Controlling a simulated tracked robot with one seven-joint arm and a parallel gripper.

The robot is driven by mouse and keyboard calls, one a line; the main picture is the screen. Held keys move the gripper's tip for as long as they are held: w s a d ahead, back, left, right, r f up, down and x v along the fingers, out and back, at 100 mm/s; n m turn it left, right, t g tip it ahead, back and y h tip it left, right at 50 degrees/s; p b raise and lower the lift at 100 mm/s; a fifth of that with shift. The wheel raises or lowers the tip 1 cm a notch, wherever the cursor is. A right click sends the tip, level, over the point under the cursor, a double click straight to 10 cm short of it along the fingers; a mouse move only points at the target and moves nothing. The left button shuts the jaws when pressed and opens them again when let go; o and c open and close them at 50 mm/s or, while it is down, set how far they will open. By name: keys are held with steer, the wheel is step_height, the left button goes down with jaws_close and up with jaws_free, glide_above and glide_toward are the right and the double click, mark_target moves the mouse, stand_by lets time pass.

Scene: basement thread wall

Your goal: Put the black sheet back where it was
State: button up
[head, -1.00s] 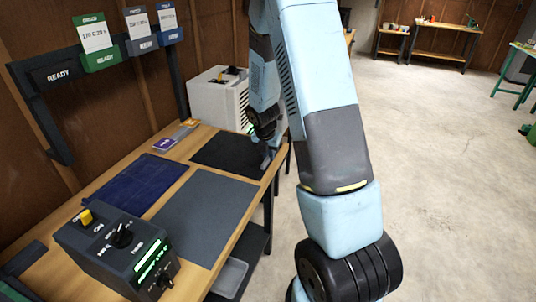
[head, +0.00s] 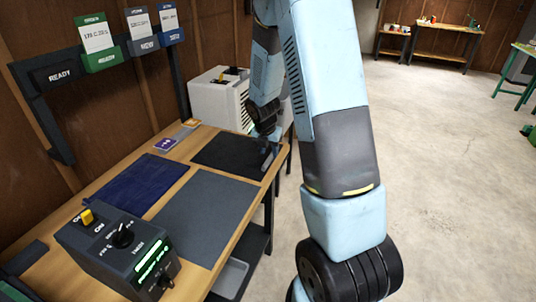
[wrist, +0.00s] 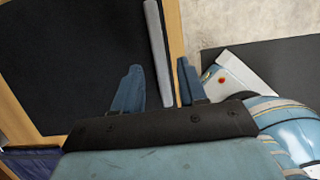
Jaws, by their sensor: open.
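The black sheet (head: 225,152) lies flat on the wooden bench, toward its far end. In the wrist view the black sheet (wrist: 70,60) fills the upper left, with a light grey strip (wrist: 157,50) along its right edge. My gripper (wrist: 160,82) is open and empty, with its two blue fingers on either side of the strip's line. I cannot tell whether they touch it. In the head view my gripper (head: 268,158) is low over the sheet's right edge, partly hidden by my arm.
A grey sheet (head: 205,215) and a dark blue sheet (head: 143,184) lie nearer on the bench. A control box (head: 120,245) with a yellow button stands at the near end. A white machine (head: 216,102) stands behind. Labelled card holders (head: 100,60) hang on the wall rail.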

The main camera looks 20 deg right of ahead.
steer(key=s+a+r+m+t, duration=0.1)
steer(key=s+a+r+m, duration=0.1)
steer(key=s+r+m, duration=0.45)
steer(key=s+a+r+m, duration=0.1)
steer(key=s+r+m, duration=0.15)
steer(key=r, duration=0.75)
steer(key=s+a+r+m+t, duration=0.1)
steer(key=s+a+r+m, duration=0.1)
steer(key=s+r+m, duration=0.45)
steer(key=s+a+r+m+y, duration=0.1)
steer(key=s+r+m, duration=0.3)
steer(key=s, duration=0.3)
steer(key=s+a+r+m+t+y, duration=0.1)
steer(key=s+a+r+m, duration=0.1)
steer(key=s+r+m, duration=0.2)
steer(key=shift+s+a+m, duration=0.25)
steer(key=shift+s+m, duration=1.5)
steer(key=shift+s, duration=0.15)
